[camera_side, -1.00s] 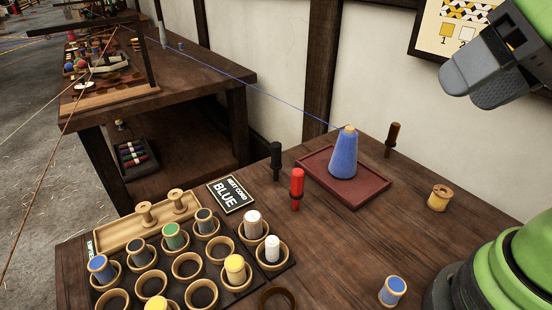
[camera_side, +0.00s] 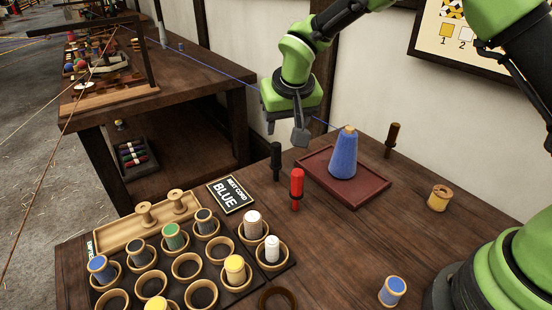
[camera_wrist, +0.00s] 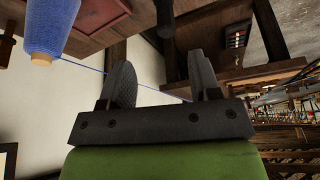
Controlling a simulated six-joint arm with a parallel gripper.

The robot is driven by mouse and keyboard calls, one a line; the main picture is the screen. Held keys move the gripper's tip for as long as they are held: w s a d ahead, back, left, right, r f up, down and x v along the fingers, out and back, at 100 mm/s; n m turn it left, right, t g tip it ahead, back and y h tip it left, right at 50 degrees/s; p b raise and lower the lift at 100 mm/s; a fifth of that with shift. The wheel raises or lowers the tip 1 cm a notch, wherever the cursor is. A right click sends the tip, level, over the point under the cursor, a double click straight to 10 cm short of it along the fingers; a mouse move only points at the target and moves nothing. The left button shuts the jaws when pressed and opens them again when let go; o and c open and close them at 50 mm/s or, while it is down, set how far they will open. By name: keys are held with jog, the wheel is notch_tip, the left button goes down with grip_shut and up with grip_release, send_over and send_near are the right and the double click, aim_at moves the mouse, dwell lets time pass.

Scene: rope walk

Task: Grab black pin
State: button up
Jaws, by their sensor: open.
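The black pin (camera_side: 276,161) stands upright on the brown table, left of the red tray and behind the red pin (camera_side: 296,188). My gripper (camera_side: 286,133) is open and empty, pointing down above and slightly right of the black pin in the side view. Its two fingers are apart and do not appear to touch the pin. Both fingers also show in the wrist view (camera_wrist: 162,72). A dark shape beyond them there may be the black pin, but I cannot tell.
A blue thread cone (camera_side: 343,157) stands on the red tray (camera_side: 363,193), with a blue cord running from it to the back left. A brown pin (camera_side: 394,140) stands behind the tray. A spool rack (camera_side: 216,262) lies at the front left. A "BLUE" sign (camera_side: 230,194) lies nearby.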

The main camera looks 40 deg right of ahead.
aim_at(276, 145)
jog(key=x, duration=1.1)
jog(key=shift+w+a, duration=0.15)
jog(key=shift+a, duration=0.15)
grip_shut()
